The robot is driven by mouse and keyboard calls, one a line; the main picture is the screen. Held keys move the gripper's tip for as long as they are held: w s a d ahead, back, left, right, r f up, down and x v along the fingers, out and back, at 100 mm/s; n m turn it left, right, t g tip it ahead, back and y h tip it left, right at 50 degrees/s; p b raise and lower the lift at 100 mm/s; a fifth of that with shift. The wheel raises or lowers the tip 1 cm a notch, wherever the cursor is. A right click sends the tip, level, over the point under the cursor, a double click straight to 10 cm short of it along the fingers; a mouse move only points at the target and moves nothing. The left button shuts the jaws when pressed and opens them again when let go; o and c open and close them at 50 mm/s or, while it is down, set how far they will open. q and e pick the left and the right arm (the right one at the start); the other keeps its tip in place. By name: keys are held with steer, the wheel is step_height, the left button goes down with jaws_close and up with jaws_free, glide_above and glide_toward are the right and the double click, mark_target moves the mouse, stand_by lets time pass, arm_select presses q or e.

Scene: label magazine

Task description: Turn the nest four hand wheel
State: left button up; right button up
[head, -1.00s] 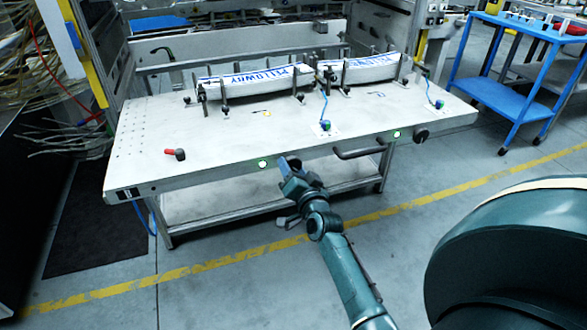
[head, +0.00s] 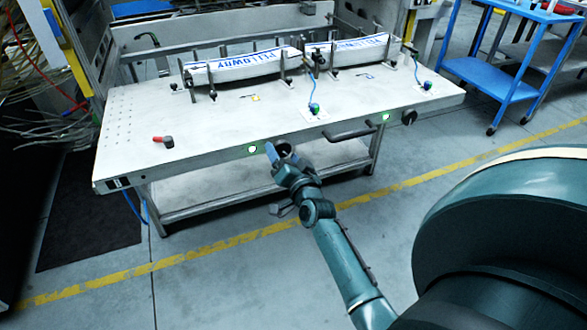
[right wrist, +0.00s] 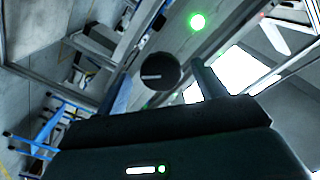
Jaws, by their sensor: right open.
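A round black hand wheel (head: 284,148) sits on the front edge of the workbench, just right of a green lamp (head: 251,149). In the right wrist view the wheel (right wrist: 158,72) shows a white line across its face. My right gripper (head: 279,158) is open and empty in front of this wheel. In the right wrist view the wheel appears between the two spread fingers and beyond them, with no contact visible. A second black wheel (head: 409,117) is at the right end of the front edge. No nest number is legible. My left gripper is not in view.
The workbench (head: 220,122) carries two long white printed pieces (head: 243,65) in clamps. A bar handle (head: 350,131) juts from the front edge between the wheels. A red-and-black handle (head: 163,141) lies at left. A blue cart (head: 500,80) stands at right.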

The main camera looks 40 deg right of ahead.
arm_select(q)
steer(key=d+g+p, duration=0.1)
steer(key=p, duration=0.1)
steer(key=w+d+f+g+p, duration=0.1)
steer(key=p, duration=0.1)
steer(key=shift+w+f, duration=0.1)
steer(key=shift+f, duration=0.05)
arm_select(e)
steer(key=v, duration=1.2)
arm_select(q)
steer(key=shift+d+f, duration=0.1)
arm_select(e)
steer(key=shift+s, duration=0.1)
